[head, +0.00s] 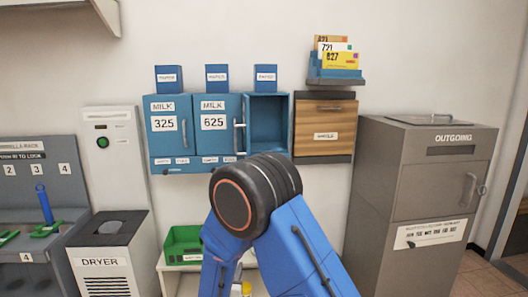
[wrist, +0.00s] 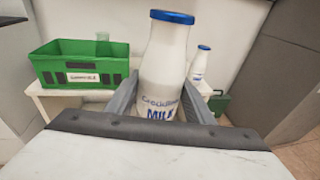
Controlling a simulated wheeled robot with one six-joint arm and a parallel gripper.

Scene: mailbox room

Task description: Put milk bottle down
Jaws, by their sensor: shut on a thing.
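My gripper (wrist: 160,98) is shut on a white milk bottle (wrist: 166,62) with a blue cap and blue lettering. The bottle stands upright between the two grey fingers in the wrist view; its base is hidden by the gripper, so I cannot tell whether it touches anything. A second milk bottle (wrist: 200,66) with a blue cap stands behind it to the right. In the head view my own arm hides the gripper and the held bottle.
A green crate (wrist: 75,72) sits on a white bench (wrist: 66,104), left of the held bottle; the crate also shows in the head view (head: 183,255). Blue MILK boxes (head: 172,142) hang on the wall. A dryer (head: 108,262) stands left and a grey OUTGOING box (head: 418,180) right.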

